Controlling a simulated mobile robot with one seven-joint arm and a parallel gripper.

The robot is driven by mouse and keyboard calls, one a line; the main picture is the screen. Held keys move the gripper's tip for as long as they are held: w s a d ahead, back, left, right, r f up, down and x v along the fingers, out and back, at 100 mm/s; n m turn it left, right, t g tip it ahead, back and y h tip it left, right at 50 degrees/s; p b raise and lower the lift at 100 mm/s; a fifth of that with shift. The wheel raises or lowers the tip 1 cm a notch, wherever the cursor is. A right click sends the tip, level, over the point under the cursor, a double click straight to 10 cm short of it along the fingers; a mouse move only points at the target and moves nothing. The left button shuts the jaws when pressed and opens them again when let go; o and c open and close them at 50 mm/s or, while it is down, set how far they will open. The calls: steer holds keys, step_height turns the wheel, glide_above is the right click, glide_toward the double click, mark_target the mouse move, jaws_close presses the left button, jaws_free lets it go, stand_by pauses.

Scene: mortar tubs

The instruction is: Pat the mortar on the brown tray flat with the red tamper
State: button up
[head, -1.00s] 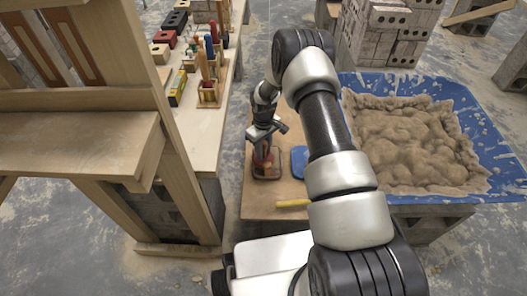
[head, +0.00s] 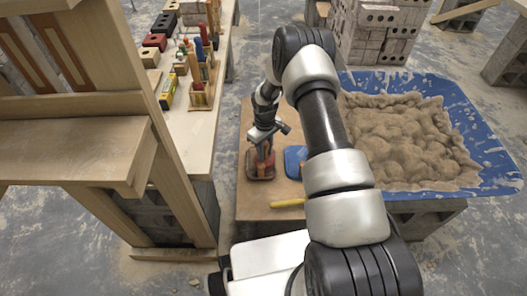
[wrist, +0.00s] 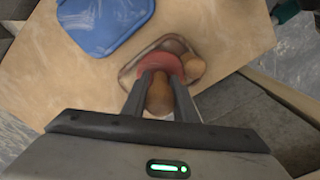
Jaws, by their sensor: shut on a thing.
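The red tamper has a red round head (wrist: 163,64) and a wooden handle (wrist: 159,98). My gripper (wrist: 156,80) is shut on the handle, with one finger on each side. In the head view my gripper (head: 264,150) is over the brown tray (head: 261,179), which lies on the wooden board. The tamper head is over the tray, whose rim (wrist: 124,72) shows around it in the wrist view. Tan mortar (wrist: 194,67) shows beside the head. The head hides the rest. I cannot tell whether it touches the mortar.
A blue tray (head: 294,160) lies just right of the brown one. A yellow stick-like thing (head: 287,203) lies nearer on the board. A blue tub (head: 492,135) full of mortar stands to the right. A bench (head: 190,125) with tools and bricks runs along the left.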

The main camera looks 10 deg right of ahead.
steer(key=shift+f, duration=0.1)
steer(key=shift+f+b, duration=0.85)
steer(key=shift+b, duration=0.05)
steer(key=shift+r+p, duration=0.55)
steer(key=shift+r, duration=0.4)
steer(key=shift+w, duration=0.15)
steer(key=shift+w+d+f+b, duration=0.15)
steer(key=shift+w+d+b, duration=0.4)
steer(key=shift+w+d, duration=0.45)
steer(key=shift+w, duration=0.05)
